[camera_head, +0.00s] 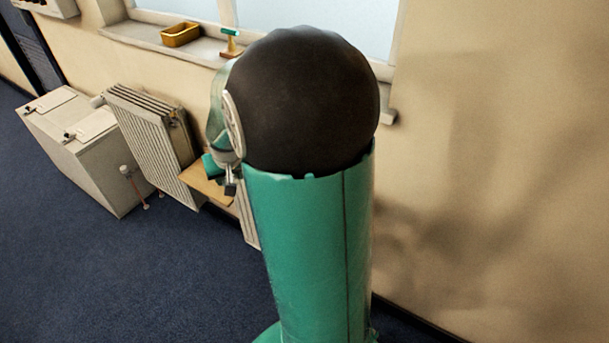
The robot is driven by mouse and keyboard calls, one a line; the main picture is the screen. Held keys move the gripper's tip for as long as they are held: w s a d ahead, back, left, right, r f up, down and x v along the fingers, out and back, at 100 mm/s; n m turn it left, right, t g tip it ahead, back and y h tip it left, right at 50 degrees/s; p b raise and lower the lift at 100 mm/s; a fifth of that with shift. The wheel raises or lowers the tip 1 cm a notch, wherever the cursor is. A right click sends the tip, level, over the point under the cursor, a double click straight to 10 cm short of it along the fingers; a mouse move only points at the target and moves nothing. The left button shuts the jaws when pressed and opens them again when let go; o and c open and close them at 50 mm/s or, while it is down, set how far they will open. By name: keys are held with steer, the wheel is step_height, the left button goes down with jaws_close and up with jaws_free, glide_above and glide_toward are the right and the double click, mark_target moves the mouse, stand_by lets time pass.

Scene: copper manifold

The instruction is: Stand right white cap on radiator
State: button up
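The pale ribbed radiator (150,145) stands against the wall at left of centre; its right part is hidden behind my arm. A whitish round piece (97,101) sits at the radiator's upper left corner. No right white cap can be made out. What seems to be my gripper (230,186) shows small and grey beside my arm, above a wooden board; its fingers are too small to tell whether they are open or hold anything.
A light grey cabinet (85,150) with white plates on top stands left of the radiator. A wooden board (207,184) juts out at the radiator's right. The window sill (150,38) holds a yellow-brown basket (180,34) and a teal-topped wooden piece (230,43). The blue floor in front is clear.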

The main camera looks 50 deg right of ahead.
steer(key=s+d+r+m+h, duration=0.1)
steer(key=s+d+r+m, duration=0.1)
steer(key=s+d+r, duration=0.5)
steer(key=shift+g, duration=0.4)
steer(key=d+f, duration=0.3)
steer(key=d, duration=0.1)
steer(key=s+d+f, duration=0.1)
steer(key=d+f, duration=0.3)
steer(key=s+d+f, duration=0.1)
steer(key=d+f, duration=0.2)
steer(key=d, duration=0.1)
steer(key=shift+s+f, duration=0.2)
steer(key=shift+f, duration=0.05)
steer(key=shift+d+f, duration=0.2)
steer(key=shift+f, duration=0.05)
steer(key=shift+d+f, duration=0.1)
steer(key=shift+f, duration=1.45)
steer(key=shift+f, duration=0.15)
steer(key=o, duration=1)
steer(key=shift+c, duration=0.2)
